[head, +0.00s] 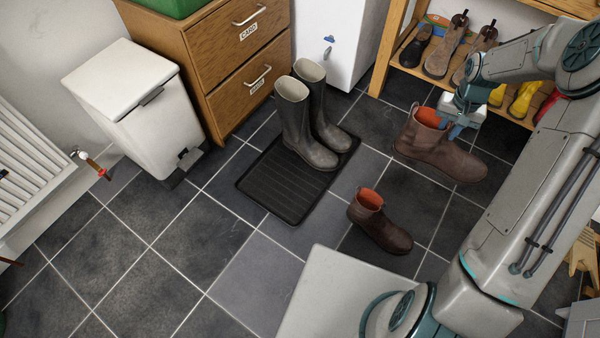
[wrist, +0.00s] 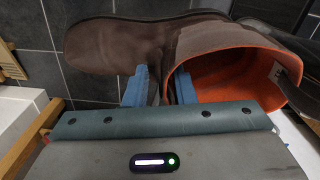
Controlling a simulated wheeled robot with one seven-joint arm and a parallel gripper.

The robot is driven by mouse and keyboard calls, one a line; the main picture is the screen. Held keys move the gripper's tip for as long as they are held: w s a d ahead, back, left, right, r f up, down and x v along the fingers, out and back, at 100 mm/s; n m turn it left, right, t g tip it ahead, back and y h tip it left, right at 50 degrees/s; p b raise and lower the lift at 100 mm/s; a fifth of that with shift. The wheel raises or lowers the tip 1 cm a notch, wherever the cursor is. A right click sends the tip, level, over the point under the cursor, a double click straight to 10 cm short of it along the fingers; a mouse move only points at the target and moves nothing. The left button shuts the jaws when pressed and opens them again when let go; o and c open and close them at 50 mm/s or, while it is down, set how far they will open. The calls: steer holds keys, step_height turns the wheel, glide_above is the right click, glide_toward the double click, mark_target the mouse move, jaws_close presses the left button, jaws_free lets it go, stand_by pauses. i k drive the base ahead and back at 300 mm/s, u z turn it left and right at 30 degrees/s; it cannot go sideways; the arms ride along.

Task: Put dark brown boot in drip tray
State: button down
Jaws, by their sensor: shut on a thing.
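My gripper (head: 456,122) is shut on a dark brown boot (head: 440,158) with an orange lining. In the wrist view the blue fingers of the gripper (wrist: 160,90) pinch the boot (wrist: 120,45) near its shaft, with the orange opening to the right. The boot looks raised off the floor, toe to the right in the head view. A second dark brown boot (head: 382,228), also orange inside, stands on the tiles in front of it. The black ribbed drip tray (head: 280,189) lies to the left, with a pair of grey-green wellies on its back part. Its front part is bare.
A white pedal bin (head: 135,100) is further left. A wooden rack (head: 395,45) with several shoes stands behind my gripper. Floor tiles left of the tray are clear.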

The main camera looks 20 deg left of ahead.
mark_target(292, 174)
steer(key=z, duration=1.9)
steer(key=k, duration=2.3)
steer(key=u, duration=1.5)
steer(key=i, duration=1.35)
